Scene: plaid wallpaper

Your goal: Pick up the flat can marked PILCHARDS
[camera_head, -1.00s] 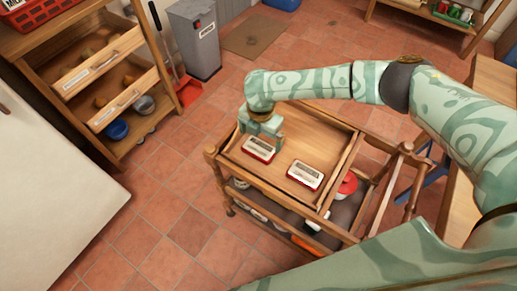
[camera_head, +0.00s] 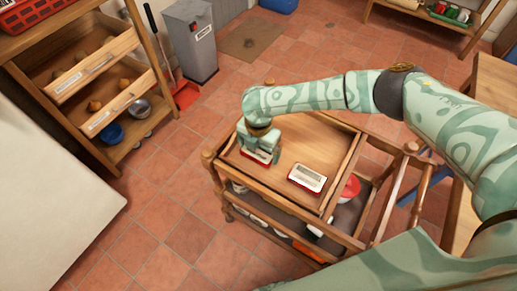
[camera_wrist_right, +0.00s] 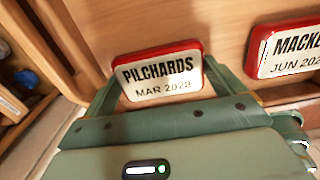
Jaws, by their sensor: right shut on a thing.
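The flat red can marked PILCHARDS (camera_wrist_right: 160,75), with MAR 2028 under the name, lies label up on the wooden trolley's top tray (camera_head: 315,140). It also shows, partly hidden by my gripper, in the head view (camera_head: 256,158). My right gripper (camera_head: 260,147) is over it, its fingers at either side of the can in the right wrist view (camera_wrist_right: 163,80), shut on it. The can looks still at tray level; I cannot tell if it is lifted. My left gripper is not in view.
A second flat red can (camera_head: 307,178), its label starting MACKE in the right wrist view (camera_wrist_right: 290,50), lies to the right on the same tray. The tray has raised wooden edges. A wooden shelf with drawers (camera_head: 100,85) and a grey bin (camera_head: 191,40) stand at the left.

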